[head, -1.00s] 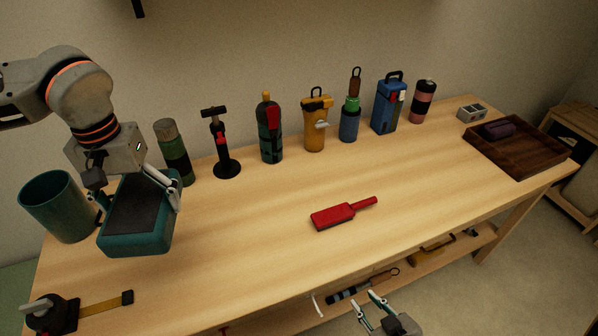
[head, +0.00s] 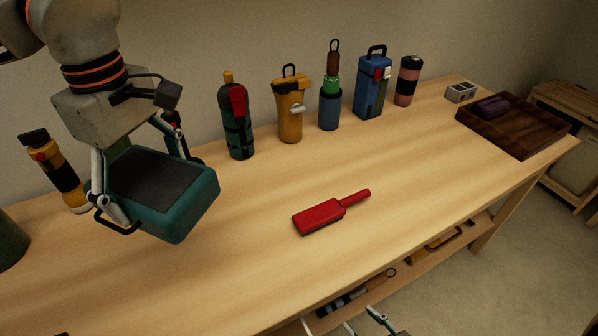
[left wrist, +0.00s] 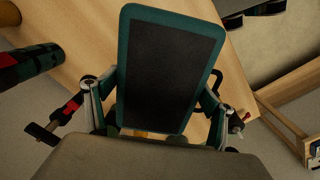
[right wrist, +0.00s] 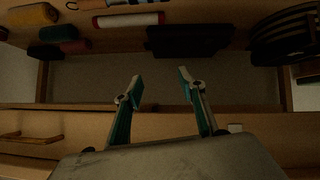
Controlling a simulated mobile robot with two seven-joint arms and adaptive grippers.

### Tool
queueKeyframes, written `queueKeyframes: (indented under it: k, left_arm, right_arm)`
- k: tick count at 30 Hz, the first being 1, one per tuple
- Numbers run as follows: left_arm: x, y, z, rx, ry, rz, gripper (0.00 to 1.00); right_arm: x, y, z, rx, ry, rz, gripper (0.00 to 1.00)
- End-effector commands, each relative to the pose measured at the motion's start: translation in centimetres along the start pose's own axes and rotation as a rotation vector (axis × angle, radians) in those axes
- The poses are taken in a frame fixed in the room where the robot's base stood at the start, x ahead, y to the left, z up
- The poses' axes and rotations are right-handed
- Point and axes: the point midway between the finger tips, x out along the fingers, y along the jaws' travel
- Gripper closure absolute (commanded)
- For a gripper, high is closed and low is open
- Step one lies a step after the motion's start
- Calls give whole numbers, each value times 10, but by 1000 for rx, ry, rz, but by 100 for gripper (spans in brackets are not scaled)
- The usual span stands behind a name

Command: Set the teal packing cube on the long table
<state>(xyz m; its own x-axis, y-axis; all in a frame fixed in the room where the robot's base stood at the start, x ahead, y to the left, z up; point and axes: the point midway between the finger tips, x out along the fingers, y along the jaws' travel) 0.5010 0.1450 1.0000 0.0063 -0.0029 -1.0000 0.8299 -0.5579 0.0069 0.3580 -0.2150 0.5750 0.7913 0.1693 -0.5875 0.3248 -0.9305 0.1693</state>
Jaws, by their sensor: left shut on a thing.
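The teal packing cube (head: 192,212), with a dark top panel, is in my left gripper (head: 150,188), whose fingers close on its two sides. It hangs tilted over the left part of the long table (head: 240,215) and seems to be above the top; the exact gap cannot be told. In the left wrist view the cube (left wrist: 170,70) fills the middle between the fingers. My right gripper (right wrist: 161,82) is open and empty, low by the table's front side; only its tips show at the bottom edge of the head view.
A red brush (head: 322,216) lies mid-table. Along the back stand a green bottle (head: 237,125), a yellow bottle (head: 290,108), a blue box-like bottle (head: 371,88) and others. A brown tray (head: 530,140) sits at the right end. Bare wood surrounds the brush.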

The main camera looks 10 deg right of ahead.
Motion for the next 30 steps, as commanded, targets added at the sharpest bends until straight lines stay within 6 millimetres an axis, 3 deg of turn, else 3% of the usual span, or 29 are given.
queueKeyframes:
  k: [4,11,19,30]
  left_arm:
    - [-11,2,8,-78,1,-2,46]
    - [-5,2,9,-89,-2,-7,46]
    - [55,1,9,-86,-6,-13,46]
    - [136,1,9,-87,-4,-10,46]
  right_arm:
    - [-1,0,0,3,-1,1,60]
    - [0,-1,5,6,-8,-1,60]
    - [2,-5,20,4,-28,-6,60]
    - [8,-3,3,-3,10,-7,60]
